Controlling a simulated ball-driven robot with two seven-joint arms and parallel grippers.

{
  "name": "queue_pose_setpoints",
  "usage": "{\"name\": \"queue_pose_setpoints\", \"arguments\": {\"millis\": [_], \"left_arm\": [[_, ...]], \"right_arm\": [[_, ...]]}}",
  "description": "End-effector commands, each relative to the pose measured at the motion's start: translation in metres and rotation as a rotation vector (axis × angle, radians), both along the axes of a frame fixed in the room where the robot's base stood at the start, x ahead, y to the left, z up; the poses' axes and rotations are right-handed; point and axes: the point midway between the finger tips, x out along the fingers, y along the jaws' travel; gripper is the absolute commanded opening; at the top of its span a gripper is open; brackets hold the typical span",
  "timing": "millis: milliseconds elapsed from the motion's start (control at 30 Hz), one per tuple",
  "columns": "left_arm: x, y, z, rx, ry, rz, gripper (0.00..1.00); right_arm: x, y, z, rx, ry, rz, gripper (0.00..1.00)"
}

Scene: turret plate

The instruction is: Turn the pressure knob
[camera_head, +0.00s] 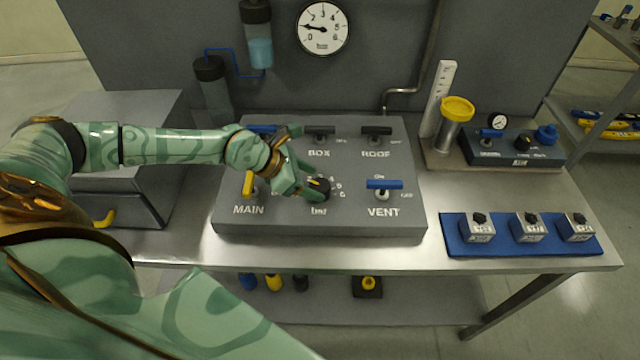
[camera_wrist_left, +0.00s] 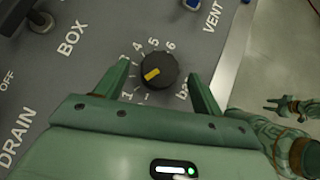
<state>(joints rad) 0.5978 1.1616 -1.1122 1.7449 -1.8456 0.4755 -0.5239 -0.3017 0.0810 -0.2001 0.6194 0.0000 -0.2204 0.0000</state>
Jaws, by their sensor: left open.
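The pressure knob (camera_head: 318,188) is black and sits on the grey panel above the word "bar". In the left wrist view the knob (camera_wrist_left: 158,70) shows a yellow mark on its lower-left side, toward the low end of its scale. My left gripper (camera_wrist_left: 158,88) is open, with one finger on each side of the knob and a gap visible on both sides. In the head view the left gripper (camera_head: 309,186) partly covers the knob and its scale. My right gripper (camera_wrist_left: 285,104) shows small at the right of the wrist view, its fingers apart, away from the panel.
The panel (camera_head: 225,222) also carries a yellow MAIN handle (camera_head: 248,184), a blue VENT handle (camera_head: 384,184), a black BOX handle (camera_head: 319,130) and a ROOF handle (camera_head: 376,131). A round gauge (camera_head: 323,28) hangs behind. A blue mat (camera_head: 500,247) with small blocks lies at right.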

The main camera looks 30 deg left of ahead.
Motion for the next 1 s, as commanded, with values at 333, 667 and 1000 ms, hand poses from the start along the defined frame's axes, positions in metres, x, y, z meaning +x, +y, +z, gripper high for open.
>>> {"name": "queue_pose_setpoints", "arguments": {"millis": [333, 667, 1000], "left_arm": [[0.017, -0.016, -0.024, 0.001, 0.000, -0.001, 0.68], [0.017, -0.016, -0.024, -0.001, -0.001, 0.000, 0.38], [0.018, -0.016, -0.026, 0.000, 0.000, -0.016, 0.24]], "right_arm": [[0.001, 0.000, -0.003, 0.000, -0.001, 0.001, 0.36], [0.001, 0.000, -0.003, 0.001, -0.002, 0.000, 0.36], [0.001, 0.000, -0.011, 0.001, 0.000, 0.000, 0.36]]}}
